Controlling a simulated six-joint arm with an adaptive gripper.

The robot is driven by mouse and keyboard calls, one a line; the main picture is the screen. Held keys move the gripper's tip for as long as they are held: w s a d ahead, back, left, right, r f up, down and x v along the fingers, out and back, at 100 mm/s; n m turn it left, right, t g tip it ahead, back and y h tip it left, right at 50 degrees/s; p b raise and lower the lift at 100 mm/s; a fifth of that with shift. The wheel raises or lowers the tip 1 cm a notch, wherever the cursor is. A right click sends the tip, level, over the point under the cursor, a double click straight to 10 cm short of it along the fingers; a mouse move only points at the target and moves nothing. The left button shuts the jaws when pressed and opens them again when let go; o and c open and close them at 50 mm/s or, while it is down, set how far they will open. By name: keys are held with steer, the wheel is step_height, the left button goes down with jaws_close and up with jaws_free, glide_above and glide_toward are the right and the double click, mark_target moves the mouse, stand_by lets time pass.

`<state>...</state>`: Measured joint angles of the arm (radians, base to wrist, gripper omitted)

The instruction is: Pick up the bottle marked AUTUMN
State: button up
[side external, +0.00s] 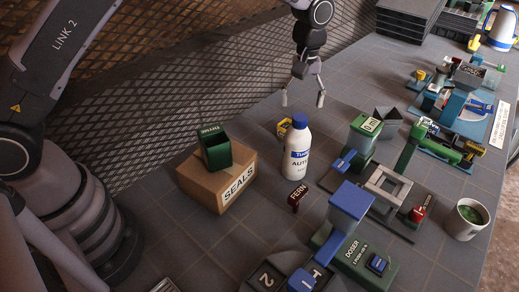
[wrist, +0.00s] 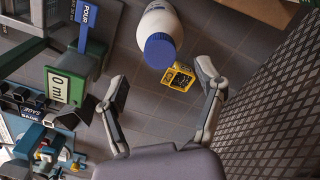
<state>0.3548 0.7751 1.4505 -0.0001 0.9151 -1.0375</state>
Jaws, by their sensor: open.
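The bottle (side external: 297,155) is white with a blue cap and stands upright on the tiled table in the side external view. Its label shows a blue band and the letters "AUTU", the rest turned out of sight. In the wrist view the bottle (wrist: 158,22) shows at the top, cap toward me. My gripper (side external: 303,101) is open and empty, above the table and behind the bottle, apart from it. In the wrist view the open fingers of my gripper (wrist: 161,88) spread below the bottle, which is beyond their tips.
A cardboard box marked SEALS (side external: 224,181) with a green container (side external: 214,150) on top stands left of the bottle. A yellow item (wrist: 181,78) lies close by the bottle. A FERN tag (side external: 297,195) is in front. The machine with a blue block (side external: 350,202) stands right.

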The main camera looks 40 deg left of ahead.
mark_target(300, 117)
step_height(300, 117, down, 5)
steer(key=shift+s+f, duration=0.1)
steer(key=shift+s, duration=0.05)
jaws_close()
stand_by(0.5)
